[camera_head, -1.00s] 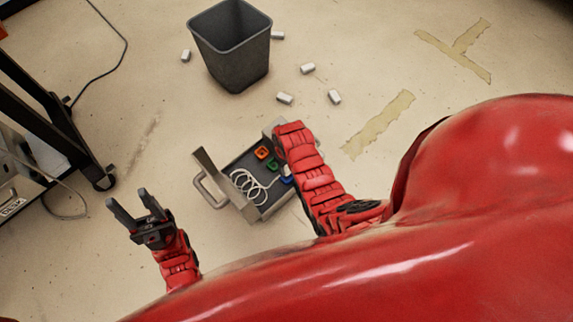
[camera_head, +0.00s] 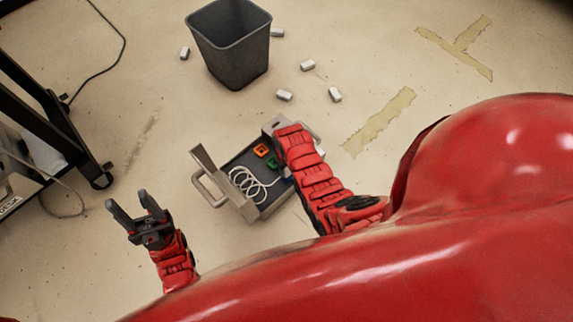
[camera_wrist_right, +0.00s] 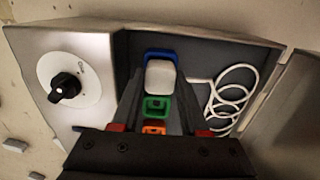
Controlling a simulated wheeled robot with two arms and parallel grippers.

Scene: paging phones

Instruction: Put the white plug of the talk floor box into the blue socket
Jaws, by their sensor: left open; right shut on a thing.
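The open talk floor box (camera_head: 207,163) lies on the floor, with a coiled white cord (camera_head: 247,185) inside; the cord also shows in the wrist view (camera_wrist_right: 232,97). My right gripper (camera_wrist_right: 159,82) is shut on the white plug (camera_wrist_right: 160,76). In the wrist view the plug is at the blue socket (camera_wrist_right: 161,53) and covers its middle; I cannot tell how deep it sits. The green socket (camera_wrist_right: 156,107) and orange socket (camera_wrist_right: 153,129) are in the same row. My right arm hides the plug in the head view. My left gripper (camera_head: 133,205) is open and empty, left of the box.
A dark waste bin (camera_head: 231,45) stands behind the box, with several small white blocks (camera_head: 285,95) around it. A black wheeled frame (camera_head: 60,125) is at the left. A dial (camera_wrist_right: 66,88) is on the box's side panel. Floor between bin and box is mostly clear.

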